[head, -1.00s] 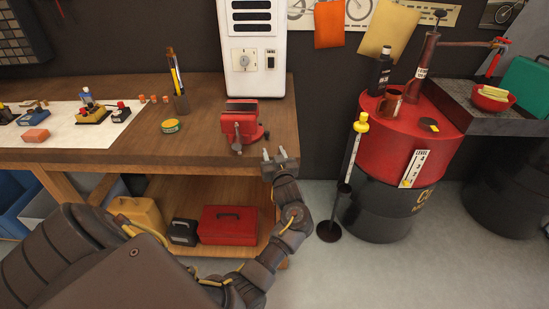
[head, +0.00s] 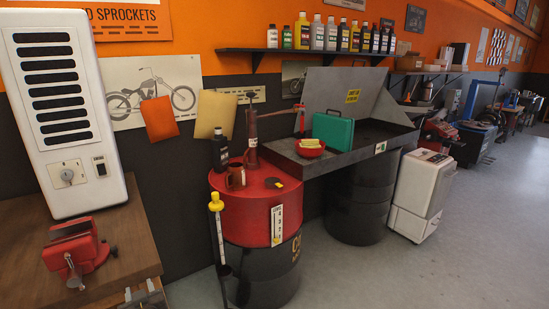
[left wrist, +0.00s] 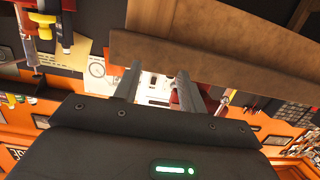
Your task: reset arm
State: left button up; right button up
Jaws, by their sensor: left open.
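My left gripper (head: 141,291) shows only at the bottom edge of the head view, by the right front corner of the wooden workbench (head: 125,250). Its two finger tips show there and the rest of the arm is out of the picture. In the left wrist view, the two fingers of the left gripper (left wrist: 157,78) stand apart with nothing between them. The brown bench edge (left wrist: 200,52) lies just beyond the fingers. My right gripper is in neither view.
A red vise (head: 76,252) and a white vented cabinet (head: 65,110) stand on the bench. Grey floor (head: 430,265) is open at the right.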

pick_arm(q)
jog(key=s+d+f+m+g+h, duration=0.3)
jog(key=s+d+f+m+h, duration=0.45)
jog(key=s, duration=0.65)
jog(key=s+d+f+m+g+h, duration=0.1)
jog(key=s+d+f+g, duration=0.2)
jog(key=s, duration=0.6)
jog(key=s+d+m+g+h, duration=0.1)
jog(key=s+d+g+h, duration=0.3)
jog(key=s, duration=0.6)
notch_tip(320, 180, down, 24)
jog(key=s+d+y, duration=0.1)
jog(key=y, duration=0.2)
jog(key=s+a+f+g, duration=0.1)
jog(key=s+a+f, duration=0.1)
jog(key=s+f, duration=1.5)
jog(key=shift+a+f+g, duration=0.3)
jog(key=shift+f, duration=0.1)
